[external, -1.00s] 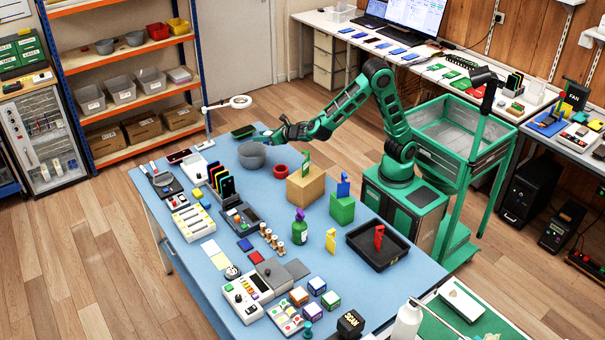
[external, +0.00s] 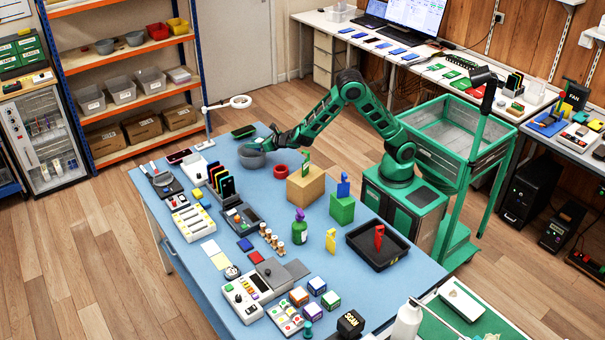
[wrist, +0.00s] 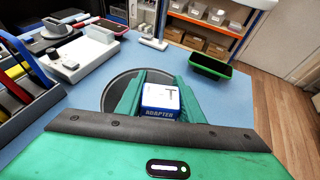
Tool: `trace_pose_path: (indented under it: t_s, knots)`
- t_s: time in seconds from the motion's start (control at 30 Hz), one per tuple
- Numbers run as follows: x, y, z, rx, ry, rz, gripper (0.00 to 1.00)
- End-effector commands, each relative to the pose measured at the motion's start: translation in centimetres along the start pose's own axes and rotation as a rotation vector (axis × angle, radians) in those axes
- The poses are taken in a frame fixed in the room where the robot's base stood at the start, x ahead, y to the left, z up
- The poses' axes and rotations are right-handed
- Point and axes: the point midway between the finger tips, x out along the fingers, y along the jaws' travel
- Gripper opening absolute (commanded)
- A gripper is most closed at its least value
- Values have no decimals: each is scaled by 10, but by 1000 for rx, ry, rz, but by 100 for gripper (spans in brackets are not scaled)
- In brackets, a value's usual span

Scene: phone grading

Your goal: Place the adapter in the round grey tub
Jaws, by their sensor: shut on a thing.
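The adapter (wrist: 160,98) is a small white and blue box with its name printed on the near side. My gripper (wrist: 158,92) is shut on it, one green finger on each side, in the wrist view. The round grey tub (wrist: 108,96) lies below and around the fingers in that view, its rim showing mostly at the left. In the external view the tub (external: 247,160) stands near the back left of the blue table, and my gripper (external: 268,147) is low at its right rim. I cannot tell whether the adapter touches the tub's floor.
A red round dish (external: 281,171) stands just right of the tub. A cardboard-coloured block (external: 306,187) stands to the front right. A rack of coloured phones (external: 220,179) is to the front left.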

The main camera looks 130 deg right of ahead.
Motion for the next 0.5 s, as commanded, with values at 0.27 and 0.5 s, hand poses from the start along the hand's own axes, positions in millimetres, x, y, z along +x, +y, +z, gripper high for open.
trace_pose_path:
  t_s: [0.27, 0.5]
  knots:
    - [1, 0, -3, 0, -1, 0, 12]
    - [4, 0, -9, 0, -1, 0, 12]
